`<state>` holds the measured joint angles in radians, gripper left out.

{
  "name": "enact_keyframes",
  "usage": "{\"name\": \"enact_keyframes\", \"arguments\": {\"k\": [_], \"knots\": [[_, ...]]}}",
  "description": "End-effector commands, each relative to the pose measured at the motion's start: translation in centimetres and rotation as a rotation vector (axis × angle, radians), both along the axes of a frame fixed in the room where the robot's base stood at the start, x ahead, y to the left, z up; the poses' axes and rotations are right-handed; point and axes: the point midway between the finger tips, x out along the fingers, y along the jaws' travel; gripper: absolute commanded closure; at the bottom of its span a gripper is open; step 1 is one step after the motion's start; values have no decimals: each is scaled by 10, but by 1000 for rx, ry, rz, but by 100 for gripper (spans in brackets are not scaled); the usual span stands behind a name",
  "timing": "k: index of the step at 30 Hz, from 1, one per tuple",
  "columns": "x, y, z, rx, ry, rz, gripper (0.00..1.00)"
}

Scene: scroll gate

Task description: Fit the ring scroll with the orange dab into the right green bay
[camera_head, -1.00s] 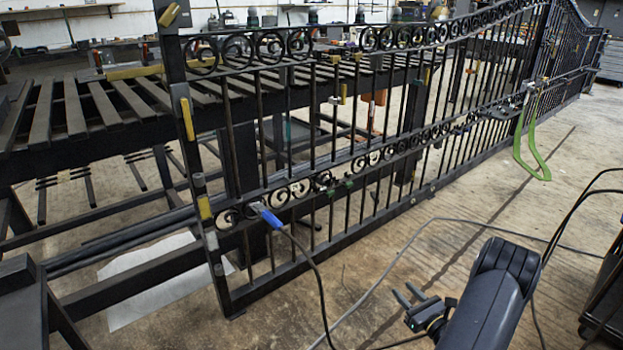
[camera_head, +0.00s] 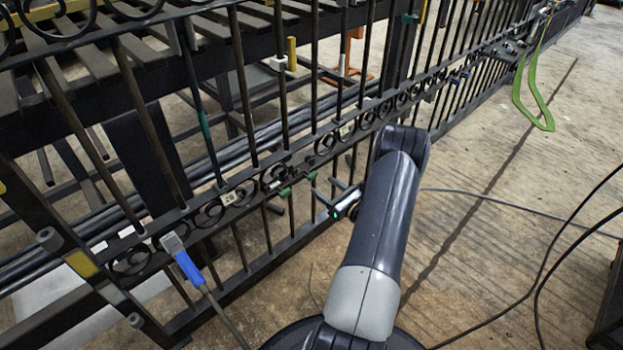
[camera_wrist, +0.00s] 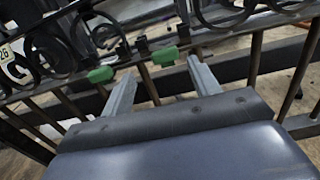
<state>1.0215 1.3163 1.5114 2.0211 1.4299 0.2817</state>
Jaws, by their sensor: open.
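My gripper (camera_head: 323,188) is open, close in front of the gate's lower scroll band in the head view. In the wrist view my gripper (camera_wrist: 162,88) has its two fingers apart, pointing at the band, with no scroll visible between them. Two green tabs sit at the band's lower edge: the left green tab (camera_wrist: 100,74) and the right green tab (camera_wrist: 165,56). They also show in the head view, as a left tab (camera_head: 285,191) and a right tab (camera_head: 312,175). Dark scrolls (camera_wrist: 47,55) fill the band on both sides. I cannot make out an orange dab on any scroll.
A number plate (camera_head: 229,198) sits on the band left of the green tabs. A blue-handled clamp (camera_head: 188,268) with a cable grips the band's left end. A green strap (camera_head: 533,95) hangs at the far right. Cables cross the open floor (camera_head: 470,250) at right.

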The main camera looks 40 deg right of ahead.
Motion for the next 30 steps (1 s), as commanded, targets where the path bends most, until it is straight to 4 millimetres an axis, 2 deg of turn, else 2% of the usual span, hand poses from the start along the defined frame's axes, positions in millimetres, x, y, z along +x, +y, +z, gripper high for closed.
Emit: {"name": "enact_keyframes", "arguments": {"k": [1, 6, 12, 23, 30], "knots": [[12, 2, -2, -2, -2, 4, 42], [42, 4, -2, -2, -1, 2, 42], [65, 5, -1, -1, -1, 1, 42], [70, 5, 0, 0, -1, -1, 42], [70, 5, 0, 0, -1, -1, 61]]}}
